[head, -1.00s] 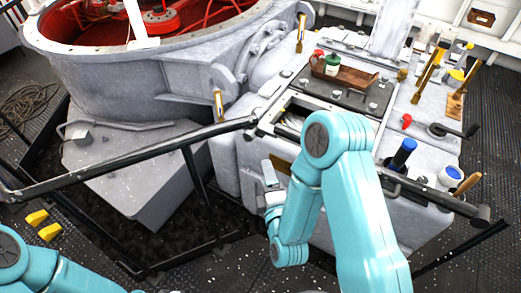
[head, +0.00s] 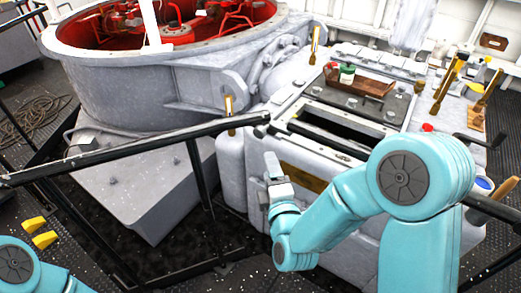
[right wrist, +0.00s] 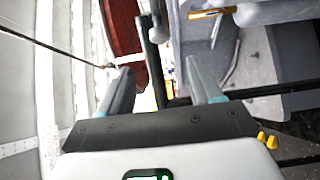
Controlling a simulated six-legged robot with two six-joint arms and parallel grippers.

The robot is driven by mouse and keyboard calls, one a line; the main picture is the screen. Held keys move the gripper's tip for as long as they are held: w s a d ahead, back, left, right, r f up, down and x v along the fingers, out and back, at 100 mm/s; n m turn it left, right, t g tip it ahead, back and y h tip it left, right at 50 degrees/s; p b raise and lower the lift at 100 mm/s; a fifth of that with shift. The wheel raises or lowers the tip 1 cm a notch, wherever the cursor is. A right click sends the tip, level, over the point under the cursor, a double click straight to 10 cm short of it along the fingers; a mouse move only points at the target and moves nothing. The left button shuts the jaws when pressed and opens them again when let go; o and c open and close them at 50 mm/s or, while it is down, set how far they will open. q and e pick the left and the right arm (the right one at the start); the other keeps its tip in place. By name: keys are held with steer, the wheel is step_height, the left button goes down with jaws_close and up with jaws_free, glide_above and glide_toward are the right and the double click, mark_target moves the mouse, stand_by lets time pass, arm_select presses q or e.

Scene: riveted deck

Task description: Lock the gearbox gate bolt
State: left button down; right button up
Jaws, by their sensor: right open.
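The gate's dark rail (head: 140,147) runs from the left to a rounded end (head: 262,117) near the grey gearbox (head: 232,165). I cannot make out the bolt itself at this size. My right gripper (head: 273,163) is below and slightly right of that rail end in the head view, in front of the gearbox housing. In the right wrist view my right gripper (right wrist: 162,82) has its two fingers spread, and a dark bar (right wrist: 152,62) shows between and beyond them. I see no object held. Of my left arm only a link shows at the lower left; its gripper is outside the picture.
The gearbox top has an open dark slot (head: 335,122), a brown tray (head: 360,82) with small items, and brass-coloured levers (head: 447,82). A big round housing (head: 180,85) with red parts stands behind. Two yellow blocks (head: 40,233) lie at the lower left.

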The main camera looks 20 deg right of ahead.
mark_target(261, 135)
steer(key=w+p, duration=0.1)
steer(key=w, duration=0.3)
steer(key=w+d, duration=0.1)
steer(key=w, duration=0.3)
steer(key=w+p, duration=0.1)
steer(key=w, duration=0.4)
steer(key=shift+w+d+p, duration=0.1)
steer(key=shift+d+p, duration=0.2)
steer(key=shift+d, duration=0.05)
steer(key=shift+c, duration=0.3)
